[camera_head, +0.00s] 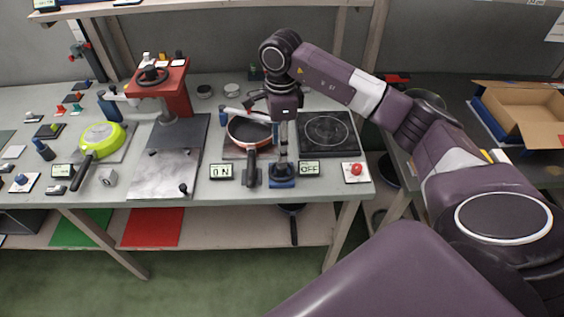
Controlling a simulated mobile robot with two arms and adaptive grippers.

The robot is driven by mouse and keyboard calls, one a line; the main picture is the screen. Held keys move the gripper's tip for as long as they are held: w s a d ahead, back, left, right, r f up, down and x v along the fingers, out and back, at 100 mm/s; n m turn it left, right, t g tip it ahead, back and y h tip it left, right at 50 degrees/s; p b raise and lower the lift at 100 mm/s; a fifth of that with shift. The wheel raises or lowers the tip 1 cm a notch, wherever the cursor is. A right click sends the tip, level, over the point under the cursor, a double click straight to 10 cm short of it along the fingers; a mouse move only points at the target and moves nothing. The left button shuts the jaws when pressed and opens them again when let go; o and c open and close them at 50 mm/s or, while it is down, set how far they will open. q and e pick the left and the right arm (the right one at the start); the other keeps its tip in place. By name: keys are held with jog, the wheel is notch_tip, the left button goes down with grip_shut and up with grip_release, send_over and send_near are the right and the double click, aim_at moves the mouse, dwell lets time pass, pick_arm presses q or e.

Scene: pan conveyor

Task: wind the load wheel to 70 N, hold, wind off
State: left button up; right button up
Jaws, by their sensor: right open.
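A display (221,172) in front of the dark pan (247,131) reads "0 N". A second display (309,168) reads "OFF". The pan has a red rim, and its black handle points to the front edge. A slim grey post on a blue base (282,182) stands right of the handle. My right gripper (283,118) is open and points down at the top of this post; any wheel there is hidden. A black handwheel (151,76) sits on the red press (176,90) at left. I cannot tell which is the load wheel. My left gripper is out of view.
A green pan (101,137) lies at left among small parts. A black hob plate (327,132) lies right of the post, with a red button (356,169) in front. An open cardboard box (523,112) is at far right. A marble slab (163,173) is mostly clear.

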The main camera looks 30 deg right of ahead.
aim_at(282, 165)
jog(key=shift+s+d+f, duration=0.1)
jog(key=shift+d+f, duration=0.1)
jog(key=shift+d, duration=0.15)
notch_tip(282, 165, down, 6)
jog(key=shift+a+f+p, duration=0.1)
jog(key=shift+p, duration=0.8)
jog(key=shift+f, duration=0.55)
grip_shut()
